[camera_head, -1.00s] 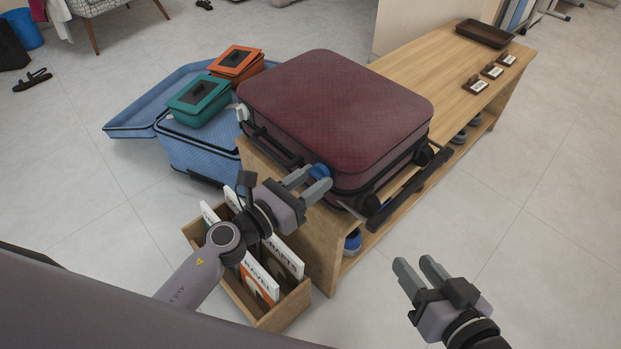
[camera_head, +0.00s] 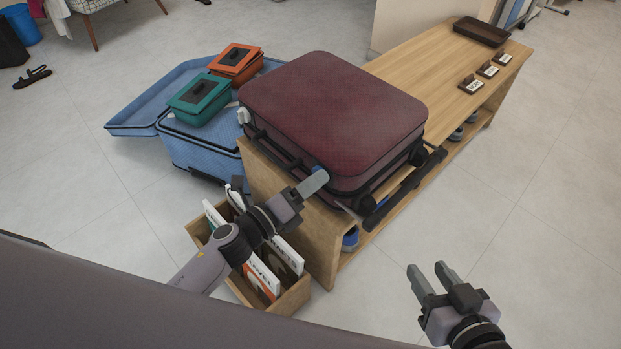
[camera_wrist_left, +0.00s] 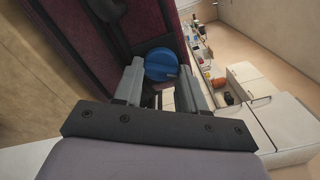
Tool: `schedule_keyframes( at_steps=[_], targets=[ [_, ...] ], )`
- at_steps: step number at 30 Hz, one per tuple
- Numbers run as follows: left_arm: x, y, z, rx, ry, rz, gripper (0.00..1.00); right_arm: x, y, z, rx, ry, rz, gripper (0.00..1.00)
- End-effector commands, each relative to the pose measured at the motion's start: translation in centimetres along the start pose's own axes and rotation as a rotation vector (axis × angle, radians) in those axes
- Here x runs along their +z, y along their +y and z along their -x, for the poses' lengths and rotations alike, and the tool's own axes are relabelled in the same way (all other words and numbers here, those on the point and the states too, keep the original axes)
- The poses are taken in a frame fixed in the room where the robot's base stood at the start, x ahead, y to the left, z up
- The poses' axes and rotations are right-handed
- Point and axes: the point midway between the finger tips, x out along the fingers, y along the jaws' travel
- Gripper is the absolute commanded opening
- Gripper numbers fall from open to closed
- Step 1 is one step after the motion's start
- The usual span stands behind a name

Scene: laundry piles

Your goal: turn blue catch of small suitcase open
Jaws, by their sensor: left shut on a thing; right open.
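The small suitcase (camera_head: 335,115) is dark red with black trim and lies flat on the wooden bench. Its blue catch (camera_wrist_left: 161,64) is a round knob on the suitcase's side, between the fingers in the left wrist view. In the head view the catch (camera_head: 317,170) is mostly hidden by my left gripper (camera_head: 314,180). My left gripper is shut on the blue catch, with a finger on either side of it. My right gripper (camera_head: 431,280) is open and empty, over the floor to the right of the bench.
The wooden bench (camera_head: 408,75) carries a dark tray (camera_head: 481,31) and small labelled cards (camera_head: 488,69). A wooden crate of books (camera_head: 294,298) stands below my left arm. An open blue suitcase (camera_head: 190,152) with teal (camera_head: 199,99) and orange (camera_head: 237,62) cases stands behind left.

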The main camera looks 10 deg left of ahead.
Motion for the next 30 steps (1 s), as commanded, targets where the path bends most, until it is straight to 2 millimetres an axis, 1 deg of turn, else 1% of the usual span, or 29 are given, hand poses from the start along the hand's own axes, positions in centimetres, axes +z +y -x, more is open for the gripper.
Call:
schedule_keyframes(
  at_steps=[1,5,10,15,22,30],
  targets=[
    [0.2,-0.2,0.0,0.001,-0.001,0.047,0.1,-0.3,0.2,0.3,0.008,-0.002,0.008,0.43],
    [0.2,-0.3,0.0,0.0,-0.001,0.167,0.1,-0.5,0.5,0.7,0.026,-0.007,0.031,0.43],
    [0.2,-0.3,0.0,0.001,-0.001,0.306,0.1,-0.3,0.6,1.2,0.042,-0.022,0.051,0.43],
    [0.2,-0.3,0.0,0.0,-0.001,0.418,0.1,0.2,0.9,1.2,0.047,-0.041,0.041,0.43],
    [0.2,-0.2,0.0,0.001,-0.002,0.512,0.1,0.6,1.5,1.3,0.06,-0.054,0.033,0.43],
    [0.2,-0.2,0.0,0.0,-0.002,0.552,0.1,0.9,1.6,1.4,0.063,-0.062,0.026,0.43]
  ],
)
